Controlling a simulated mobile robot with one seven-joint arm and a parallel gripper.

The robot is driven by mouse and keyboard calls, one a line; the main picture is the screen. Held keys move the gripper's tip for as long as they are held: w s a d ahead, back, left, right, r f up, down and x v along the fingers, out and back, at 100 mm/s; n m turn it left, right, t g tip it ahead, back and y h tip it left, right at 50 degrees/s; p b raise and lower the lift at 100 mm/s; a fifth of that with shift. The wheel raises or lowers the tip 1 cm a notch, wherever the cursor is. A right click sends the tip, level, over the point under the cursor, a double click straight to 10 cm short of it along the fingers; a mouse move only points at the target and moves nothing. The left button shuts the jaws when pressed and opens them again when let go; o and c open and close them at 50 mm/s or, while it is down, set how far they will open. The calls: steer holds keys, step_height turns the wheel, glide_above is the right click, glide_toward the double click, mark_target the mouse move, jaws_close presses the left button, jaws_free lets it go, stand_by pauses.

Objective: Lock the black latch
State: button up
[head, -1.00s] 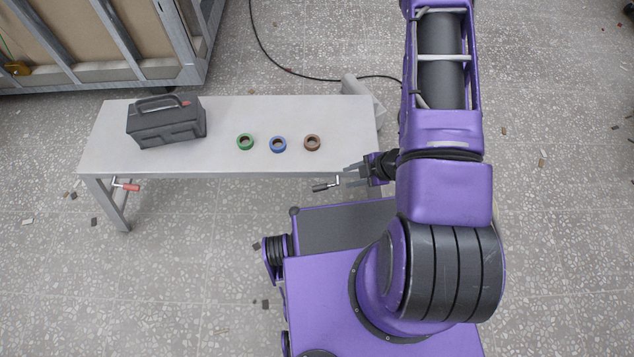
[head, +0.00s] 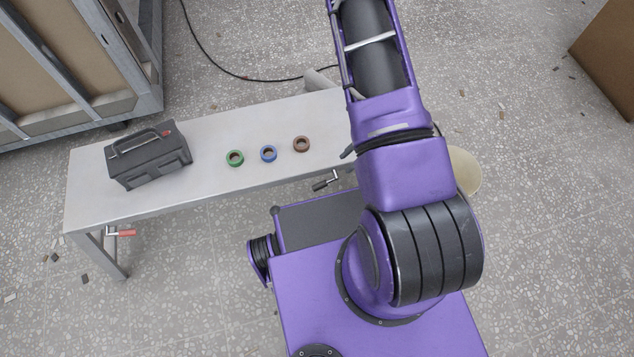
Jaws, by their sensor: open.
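The black latch (head: 325,181) is a small metal toggle clamp with a black-tipped handle. It is on the front edge of the bench (head: 215,185), near the right end, and its handle points to the lower left. My gripper (head: 347,153) is mostly hidden behind my purple arm. Only a dark finger tip shows, just above and right of the black latch, apart from it. It is open, and nothing is seen in it. A similar latch with a red handle (head: 125,233) is at the bench's left end.
On the bench stand a black toolbox (head: 150,163) and green (head: 235,158), blue (head: 268,153) and brown (head: 301,144) tape rolls. A framed panel cart (head: 110,60) stands behind. A beige bucket (head: 465,172) is partly behind my arm. A brown box (head: 610,60) is far right.

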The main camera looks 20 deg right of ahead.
mark_target(323, 183)
steer(key=b+x, duration=0.3)
steer(key=x, duration=1.4)
steer(key=shift+f, duration=0.15)
steer(key=shift+c, duration=0.2)
jaws_close()
steer(key=shift+d, duration=0.1)
stand_by(0.6)
